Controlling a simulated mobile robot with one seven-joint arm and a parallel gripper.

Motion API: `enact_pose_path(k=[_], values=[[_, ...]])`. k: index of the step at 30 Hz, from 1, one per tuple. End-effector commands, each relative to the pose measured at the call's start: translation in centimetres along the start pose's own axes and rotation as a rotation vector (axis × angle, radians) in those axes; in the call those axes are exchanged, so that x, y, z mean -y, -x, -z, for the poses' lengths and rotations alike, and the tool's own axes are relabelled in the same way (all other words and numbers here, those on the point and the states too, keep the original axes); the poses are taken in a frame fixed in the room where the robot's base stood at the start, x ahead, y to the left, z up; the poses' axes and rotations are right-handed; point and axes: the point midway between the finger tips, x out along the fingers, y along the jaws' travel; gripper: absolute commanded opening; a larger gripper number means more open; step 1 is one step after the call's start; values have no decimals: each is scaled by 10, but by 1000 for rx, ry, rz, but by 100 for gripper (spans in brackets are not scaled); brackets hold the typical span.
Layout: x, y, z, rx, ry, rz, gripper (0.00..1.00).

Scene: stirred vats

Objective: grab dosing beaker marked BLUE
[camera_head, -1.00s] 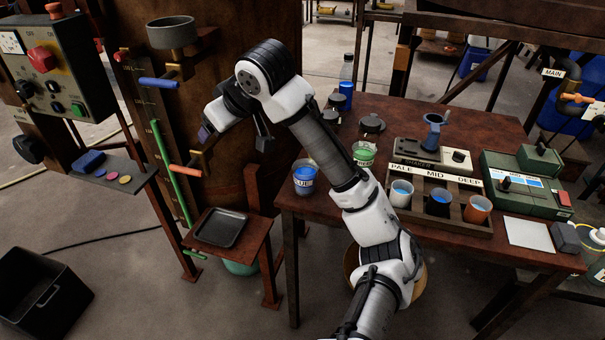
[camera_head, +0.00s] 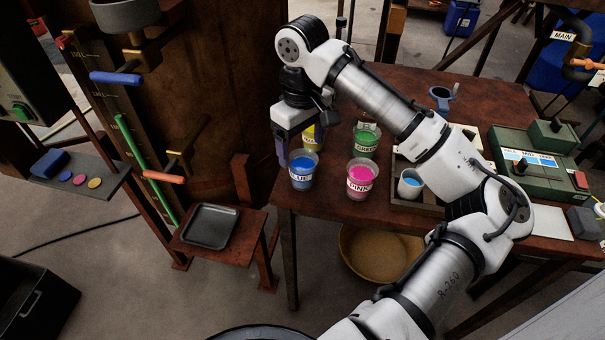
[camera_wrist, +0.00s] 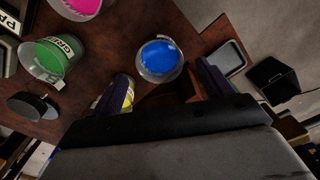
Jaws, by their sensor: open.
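The dosing beaker marked BLUE (camera_head: 302,182) is a clear cup of blue liquid, upright at the left front corner of the brown table. My gripper (camera_head: 290,150) is open and empty, just above and behind it at its left side. In the wrist view the blue beaker (camera_wrist: 158,72) shows ahead, between the two spread fingers of my gripper (camera_wrist: 162,74). I cannot tell whether a finger touches it. Its label is hidden in the wrist view.
A PINK beaker (camera_head: 360,190) stands close to the right. A GREEN beaker (camera_head: 366,150) and a yellow one (camera_head: 311,142) stand behind. A small stand with a black tray (camera_head: 210,226) is left of the table. The table's front edge is near.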

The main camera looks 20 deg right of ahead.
Motion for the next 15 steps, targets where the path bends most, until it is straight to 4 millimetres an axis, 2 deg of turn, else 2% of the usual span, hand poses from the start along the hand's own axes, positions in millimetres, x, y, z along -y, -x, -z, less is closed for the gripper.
enact_pose_path(k=[8,15], values=[[0,-22,-1,0,0,-1,79],[0,-57,-3,0,0,0,79]])
